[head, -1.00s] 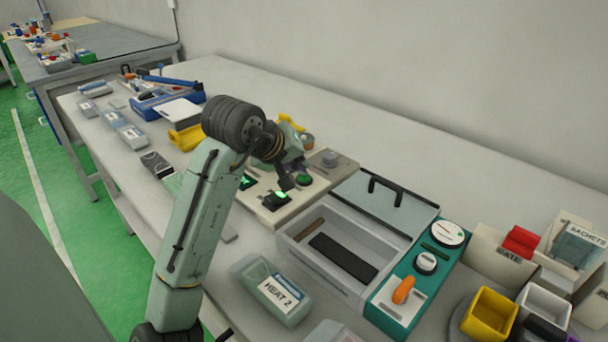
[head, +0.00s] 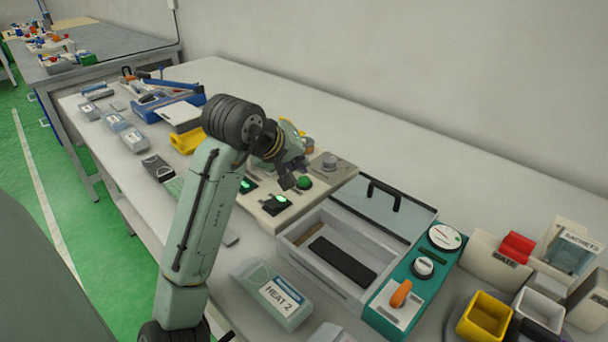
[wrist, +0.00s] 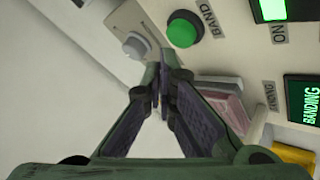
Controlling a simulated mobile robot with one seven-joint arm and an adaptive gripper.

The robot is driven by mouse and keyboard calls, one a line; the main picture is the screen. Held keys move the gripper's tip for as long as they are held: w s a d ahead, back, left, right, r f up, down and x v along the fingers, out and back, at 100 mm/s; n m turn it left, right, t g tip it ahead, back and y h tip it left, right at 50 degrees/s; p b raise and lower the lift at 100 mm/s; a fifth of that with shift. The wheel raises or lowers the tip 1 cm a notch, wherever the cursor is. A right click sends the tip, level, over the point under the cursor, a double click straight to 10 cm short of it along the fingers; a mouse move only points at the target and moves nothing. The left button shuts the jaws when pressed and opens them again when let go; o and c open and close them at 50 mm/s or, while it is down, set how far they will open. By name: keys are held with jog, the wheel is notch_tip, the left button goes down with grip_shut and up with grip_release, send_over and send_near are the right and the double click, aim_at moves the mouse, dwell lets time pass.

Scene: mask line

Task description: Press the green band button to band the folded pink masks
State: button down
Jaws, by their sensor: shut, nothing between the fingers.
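The green band button (head: 305,183) is a round dome on a cream machine (head: 331,183). In the wrist view the green button (wrist: 183,29), marked BAND, is just beyond my fingertips and appears apart from them. My gripper (head: 288,182) is shut and empty, just left of the button in the head view; its fingertips also show in the wrist view (wrist: 166,62). A pink block (wrist: 222,98), seemingly the folded masks, lies on the machine, partly hidden behind my right finger. A green-lit display (wrist: 304,98) reads BANDING.
A grey knob (wrist: 135,45) sits beside the button, and a lit ON switch (wrist: 272,9) is at the top. An open-lidded bin (head: 310,243) and a teal control box (head: 407,298) stand to the right.

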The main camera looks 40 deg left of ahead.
aim_at(300, 178)
notch_tip(300, 178, up, 5)
jog(key=p, duration=0.4)
dwell(0.3)
dwell(0.7)
